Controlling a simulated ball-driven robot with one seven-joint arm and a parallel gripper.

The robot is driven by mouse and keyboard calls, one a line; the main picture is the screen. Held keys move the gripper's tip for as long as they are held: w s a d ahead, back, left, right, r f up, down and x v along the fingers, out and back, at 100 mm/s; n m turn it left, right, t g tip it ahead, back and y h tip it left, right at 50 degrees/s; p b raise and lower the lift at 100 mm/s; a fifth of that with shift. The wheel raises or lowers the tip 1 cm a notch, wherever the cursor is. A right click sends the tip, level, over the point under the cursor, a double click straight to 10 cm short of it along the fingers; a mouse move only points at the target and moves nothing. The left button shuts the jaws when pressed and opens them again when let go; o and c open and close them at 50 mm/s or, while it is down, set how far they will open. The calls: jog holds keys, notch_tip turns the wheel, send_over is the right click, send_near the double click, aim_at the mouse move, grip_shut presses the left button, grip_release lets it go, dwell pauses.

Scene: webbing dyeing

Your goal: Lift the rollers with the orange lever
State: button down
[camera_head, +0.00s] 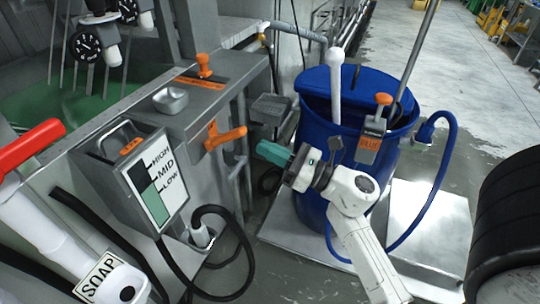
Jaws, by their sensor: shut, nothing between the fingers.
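An orange lever (226,138) sticks out from the front side of the grey machine (215,100), its handle pointing right. A second orange handle (204,65) stands upright on the machine's top, beside an orange label. My gripper (265,151), with teal fingers, is shut and empty. It is to the right of the front lever and slightly lower in the picture, with a visible gap between them. My white arm reaches in from the lower right. I cannot clearly make out the rollers.
A blue barrel (315,190) with an orange-topped valve (383,99) and blue hose stands close behind my arm. A HIGH/MID/LOW level box (118,180), a red-handled white SOAP pipe (48,225) and black hoses occupy the left. Open floor (460,85) lies beyond the barrel.

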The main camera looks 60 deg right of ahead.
jog(key=b+v, duration=0.1)
jog(key=v, duration=0.9)
jog(key=shift+s+b, duration=0.2)
jog(key=shift+b, duration=0.2)
jog(key=shift+r, duration=0.15)
jog(key=w+d+r+m+g+h+p, duration=0.1)
jog(key=w+d+m+h, duration=0.15)
jog(key=m+h, duration=0.45)
jog(key=w+d+m+g+h+p, duration=0.15)
jog(key=d+m+h, duration=0.25)
jog(key=m, duration=0.6)
notch_tip(320, 180, down, 8)
jog(key=w+m+g+p, duration=0.1)
jog(key=w+m+g, duration=0.1)
jog(key=m+g, duration=0.7)
jog(key=s+a+f+m+g+y+p, duration=0.1)
jog(key=a+f+m+g+y+p, duration=0.15)
jog(key=a+f+m+y, duration=0.5)
jog(key=s+a+f+m+g+y, duration=0.1)
jog(key=s+a+f+g, duration=0.1)
jog(key=a, duration=0.5)
jog(key=s+a+f+m+g+y, duration=0.1)
jog(key=s+a+f+m+g, duration=0.1)
jog(key=a, duration=0.6)
jog(key=s+f+g, duration=0.1)
jog(key=s, duration=0.1)
jog(key=shift+s+a+f+g, duration=0.25)
jog(key=shift+s+g, duration=0.1)
jog(key=shift+g, duration=0.05)
